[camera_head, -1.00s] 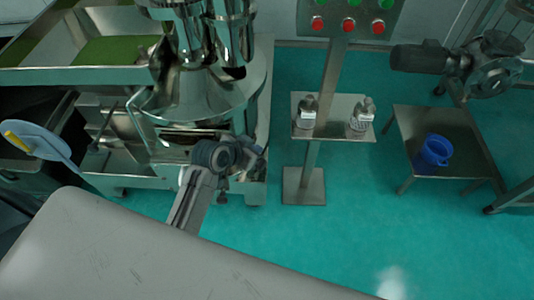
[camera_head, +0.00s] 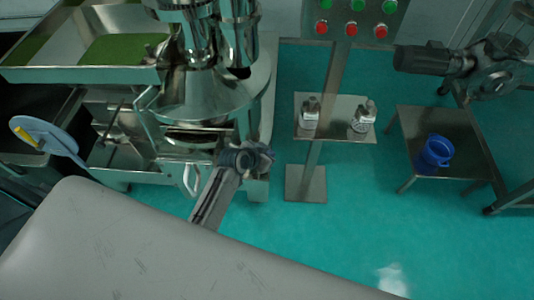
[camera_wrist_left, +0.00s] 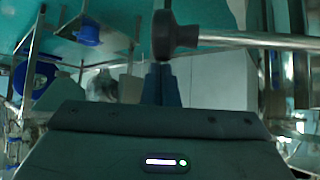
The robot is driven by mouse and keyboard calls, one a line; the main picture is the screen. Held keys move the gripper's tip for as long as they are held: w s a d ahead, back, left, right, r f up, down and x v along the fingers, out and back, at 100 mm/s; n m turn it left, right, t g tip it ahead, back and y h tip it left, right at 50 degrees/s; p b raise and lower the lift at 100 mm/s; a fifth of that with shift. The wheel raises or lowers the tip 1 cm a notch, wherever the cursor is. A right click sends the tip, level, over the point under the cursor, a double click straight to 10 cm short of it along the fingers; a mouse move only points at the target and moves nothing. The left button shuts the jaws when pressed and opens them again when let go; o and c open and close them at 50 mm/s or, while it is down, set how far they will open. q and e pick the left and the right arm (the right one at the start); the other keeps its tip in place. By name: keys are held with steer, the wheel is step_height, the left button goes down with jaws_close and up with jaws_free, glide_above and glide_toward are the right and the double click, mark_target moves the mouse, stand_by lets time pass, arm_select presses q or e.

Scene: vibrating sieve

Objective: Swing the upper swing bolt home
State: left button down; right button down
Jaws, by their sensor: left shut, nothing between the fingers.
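My left gripper (camera_head: 267,153) is beside the lower right front of the polished sieve machine (camera_head: 205,100). In the left wrist view its dark fingers (camera_wrist_left: 160,84) are together with nothing between them. A metal rod with a dark round knob (camera_wrist_left: 175,35), which looks like a swing bolt, comes in from the right there. The knob overlaps the view just beyond the fingertips; I cannot tell whether they touch. I cannot make out the bolt in the head view, where my wrist covers part of the machine front. My right gripper is not in view.
A metal tray with green material (camera_head: 125,50) is at the upper left. A stand shelf (camera_head: 335,128) holds two bottles under a panel of red and green buttons. A blue bucket (camera_head: 433,152) sits on a low table at right. Teal floor between is clear.

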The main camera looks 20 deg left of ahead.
arm_select(q)
steer(key=shift+s+a+f, duration=0.15)
steer(key=shift+s+a, duration=0.05)
steer(key=shift+s, duration=0.3)
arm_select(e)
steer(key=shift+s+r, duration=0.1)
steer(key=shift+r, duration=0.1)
arm_select(q)
steer(key=shift+w+f, duration=0.1)
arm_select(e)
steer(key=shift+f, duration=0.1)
